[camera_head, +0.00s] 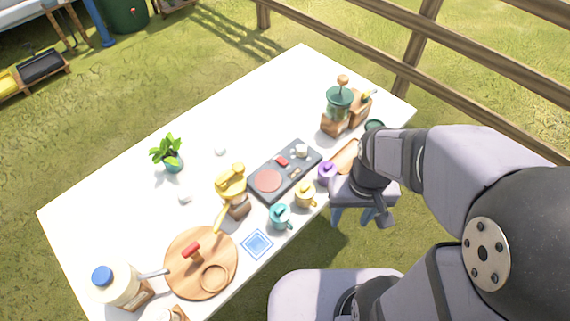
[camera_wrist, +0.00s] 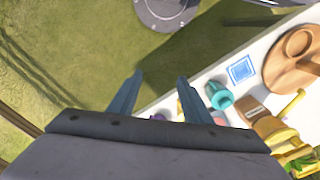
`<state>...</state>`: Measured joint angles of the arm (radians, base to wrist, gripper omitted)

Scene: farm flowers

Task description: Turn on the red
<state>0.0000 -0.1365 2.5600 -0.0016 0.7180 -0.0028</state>
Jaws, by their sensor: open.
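A dark panel (camera_head: 256,190) lies on the white table, with a round red disc (camera_head: 267,180) on its left part and a small red piece (camera_head: 282,161) near its middle. A red-topped item (camera_head: 191,252) stands on the round wooden board (camera_head: 228,250). My gripper (camera_wrist: 160,78) shows two open, empty fingers in the wrist view, over grass and the table edge. My arm reaches in from the right in the head view, where the fingers are not clear. Part of the red disc shows beyond the right finger in the wrist view; my wrist housing hides much of the panel.
Purple (camera_head: 326,173), yellow (camera_head: 305,195) and teal (camera_head: 280,216) mugs line the panel's near side. A yellow machine (camera_head: 231,182) stands left of it and a green-topped grinder (camera_head: 339,103) to its right. A plant (camera_head: 168,153) stands behind. The table's back middle is mostly clear.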

